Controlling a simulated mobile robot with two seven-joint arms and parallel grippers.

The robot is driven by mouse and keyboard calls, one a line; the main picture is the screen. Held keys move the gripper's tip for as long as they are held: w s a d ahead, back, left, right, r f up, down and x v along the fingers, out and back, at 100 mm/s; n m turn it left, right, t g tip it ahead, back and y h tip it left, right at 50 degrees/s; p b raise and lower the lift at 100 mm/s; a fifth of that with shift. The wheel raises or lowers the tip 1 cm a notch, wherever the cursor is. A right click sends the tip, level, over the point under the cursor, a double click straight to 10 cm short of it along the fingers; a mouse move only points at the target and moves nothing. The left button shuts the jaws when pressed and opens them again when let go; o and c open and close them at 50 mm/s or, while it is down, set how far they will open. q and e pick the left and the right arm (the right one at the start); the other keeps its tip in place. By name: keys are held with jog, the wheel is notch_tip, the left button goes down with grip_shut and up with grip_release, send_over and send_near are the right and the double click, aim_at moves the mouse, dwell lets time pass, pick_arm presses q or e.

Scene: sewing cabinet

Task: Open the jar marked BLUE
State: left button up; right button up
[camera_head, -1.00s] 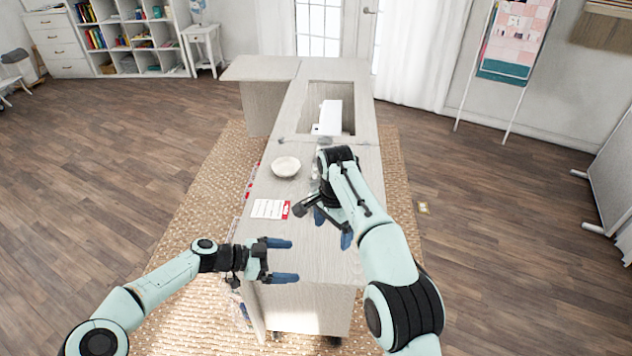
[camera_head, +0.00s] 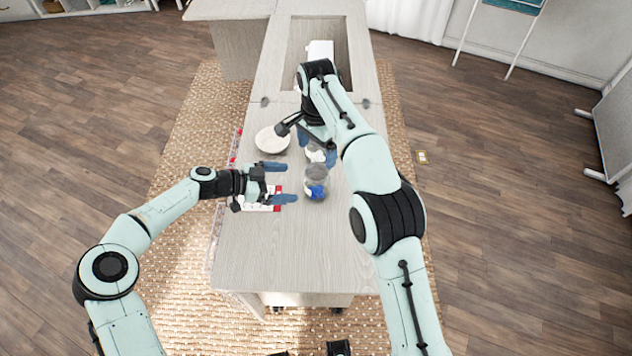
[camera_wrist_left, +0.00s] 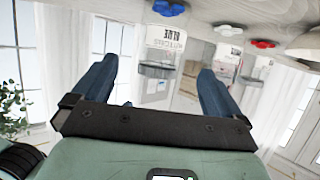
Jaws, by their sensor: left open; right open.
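A clear jar (camera_head: 316,178) with blue contents stands on the cabinet top. In the left wrist view, which is upside down, the jar's label (camera_wrist_left: 166,37) seems to read BLUE. A grey lid (camera_wrist_left: 157,70) is at its end away from the table, so it appears closed. My left gripper (camera_head: 287,182) is open and empty, just left of the jar; its fingers (camera_wrist_left: 157,70) frame the jar in the wrist view without visible contact. My right gripper (camera_head: 318,148) is open, behind the jar. Its fingers are partly hidden by my right arm.
A white bowl (camera_head: 272,140) sits at the back left. A red-and-white card (camera_head: 262,207) lies under my left gripper. The front cabinet top (camera_head: 290,250) is clear.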

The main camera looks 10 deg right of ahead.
aim_at(317, 171)
pick_arm(q)
jog(key=x, duration=1)
jog(key=shift+w+d+f, duration=0.2)
pick_arm(e)
jog(key=shift+w, duration=0.15)
pick_arm(q)
grip_shut()
pick_arm(e)
jog(key=shift+f, duration=0.1)
jog(key=shift+s+a+f, duration=0.15)
jog(key=shift+s+f, duration=0.05)
jog(key=shift+f, duration=0.3)
jog(key=shift+r, duration=0.1)
jog(key=shift+w+r, duration=0.15)
jog(key=shift+r, duration=0.25)
jog(key=shift+d+f, duration=0.2)
jog(key=shift+f, duration=3.75)
